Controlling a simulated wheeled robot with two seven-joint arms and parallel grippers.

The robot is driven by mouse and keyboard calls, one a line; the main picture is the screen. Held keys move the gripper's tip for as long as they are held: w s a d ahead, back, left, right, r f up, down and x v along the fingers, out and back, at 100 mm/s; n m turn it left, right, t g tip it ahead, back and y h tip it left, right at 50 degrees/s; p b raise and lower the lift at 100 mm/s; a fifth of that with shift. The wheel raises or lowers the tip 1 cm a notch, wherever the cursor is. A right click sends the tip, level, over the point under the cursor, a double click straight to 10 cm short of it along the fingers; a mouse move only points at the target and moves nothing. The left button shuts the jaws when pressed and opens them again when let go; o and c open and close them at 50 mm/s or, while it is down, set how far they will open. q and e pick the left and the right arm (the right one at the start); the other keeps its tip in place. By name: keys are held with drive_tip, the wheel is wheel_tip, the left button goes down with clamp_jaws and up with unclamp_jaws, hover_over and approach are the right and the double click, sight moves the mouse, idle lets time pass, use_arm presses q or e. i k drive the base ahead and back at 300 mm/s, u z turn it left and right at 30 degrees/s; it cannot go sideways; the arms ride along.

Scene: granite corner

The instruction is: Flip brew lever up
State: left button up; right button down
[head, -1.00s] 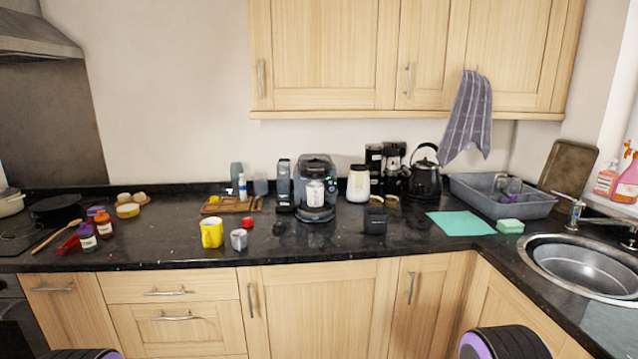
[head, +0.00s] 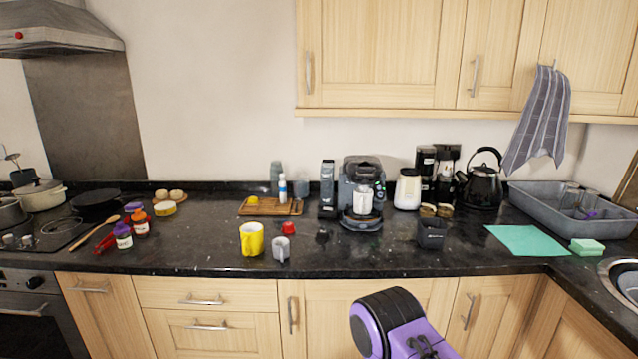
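A dark grey coffee machine (head: 362,172) stands on the black granite counter near the middle of the head view. A light-coloured cup or jug (head: 363,202) sits at its front, above the base. Small controls show on its right side, with a green spot; the brew lever is too small to make out for sure. A black and purple link of my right arm shows at the bottom, below the counter edge and apart from the machine. Neither gripper is in view.
A yellow mug (head: 252,239), a grey cup (head: 280,248) and a red item (head: 289,228) stand left of the machine. A dark container (head: 432,232) and a white-bodied jar (head: 408,189) stand right. A black kettle (head: 482,186) is further right.

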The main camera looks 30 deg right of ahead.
sight(362, 169)
drive_tip(key=z, duration=0.15)
drive_tip(key=i, duration=0.85)
drive_tip(key=z, duration=0.8)
